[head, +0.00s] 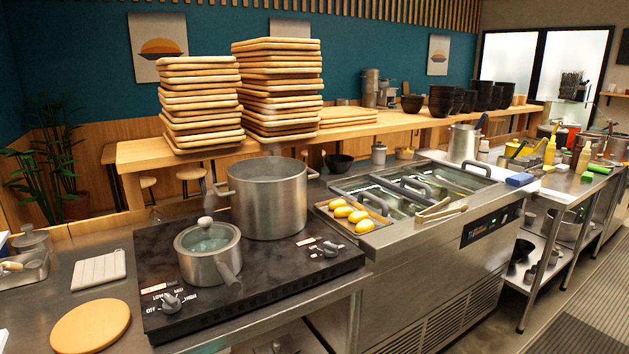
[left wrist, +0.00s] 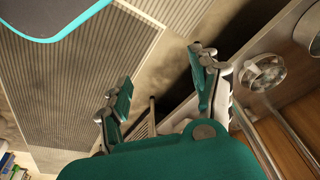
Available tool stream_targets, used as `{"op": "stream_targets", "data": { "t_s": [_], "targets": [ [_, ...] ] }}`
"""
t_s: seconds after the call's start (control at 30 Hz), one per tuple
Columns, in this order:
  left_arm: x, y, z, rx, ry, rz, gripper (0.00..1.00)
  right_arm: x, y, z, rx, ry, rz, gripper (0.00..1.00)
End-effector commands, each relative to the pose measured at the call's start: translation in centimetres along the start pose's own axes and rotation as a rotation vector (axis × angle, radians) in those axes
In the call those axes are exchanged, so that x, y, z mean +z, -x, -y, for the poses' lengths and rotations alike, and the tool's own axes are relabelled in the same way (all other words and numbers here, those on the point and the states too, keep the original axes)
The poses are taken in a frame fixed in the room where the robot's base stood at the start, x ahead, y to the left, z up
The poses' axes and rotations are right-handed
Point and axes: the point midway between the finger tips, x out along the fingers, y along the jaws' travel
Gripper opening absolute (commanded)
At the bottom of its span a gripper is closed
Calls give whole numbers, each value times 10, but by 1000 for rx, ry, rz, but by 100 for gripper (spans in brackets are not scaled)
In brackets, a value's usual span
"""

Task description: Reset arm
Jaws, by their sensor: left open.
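My left gripper (left wrist: 163,82) shows in the left wrist view with its two green-padded fingers spread apart and nothing between them. Beyond the fingers are ribbed floor mats (left wrist: 92,62) and bare floor. Neither gripper shows in the head view, and my right gripper is in no view. In the head view a black cooktop (head: 262,277) holds a large steel pot (head: 270,205) and a smaller lidded pan (head: 207,262).
A round wooden board (head: 90,326) lies on the counter at the lower left. Tall stacks of wooden boards (head: 200,100) stand on the rear shelf. Floor at the right is clear.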

Motion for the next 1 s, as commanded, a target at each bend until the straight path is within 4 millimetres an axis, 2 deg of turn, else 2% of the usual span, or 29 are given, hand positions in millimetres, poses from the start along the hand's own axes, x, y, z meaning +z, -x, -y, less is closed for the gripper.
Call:
{"op": "stream_targets", "data": {
  "t_s": [0.03, 0.17, 0.2, 0.3, 0.4, 0.5, 0.63, 0.77, 1.0],
  "targets": [
    [15, -27, -1, 2, -2, 22, 63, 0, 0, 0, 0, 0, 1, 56],
    [58, -90, -4, 5, -9, 55, 63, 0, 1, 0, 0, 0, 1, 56],
    [74, -107, -5, 6, -11, 65, 63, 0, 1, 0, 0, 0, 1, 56],
    [117, -143, -7, 9, -17, 89, 63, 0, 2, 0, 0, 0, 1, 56],
    [161, -168, -8, 11, -22, 111, 63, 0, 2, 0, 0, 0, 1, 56],
    [199, -182, -8, 13, -27, 128, 63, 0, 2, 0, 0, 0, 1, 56],
    [233, -189, -8, 14, -32, 142, 63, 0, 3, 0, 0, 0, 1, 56],
    [247, -191, -8, 14, -34, 146, 63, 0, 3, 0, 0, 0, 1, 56],
    [247, -191, -8, 14, -34, 146, 63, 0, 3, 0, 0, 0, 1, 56]
  ]
}}
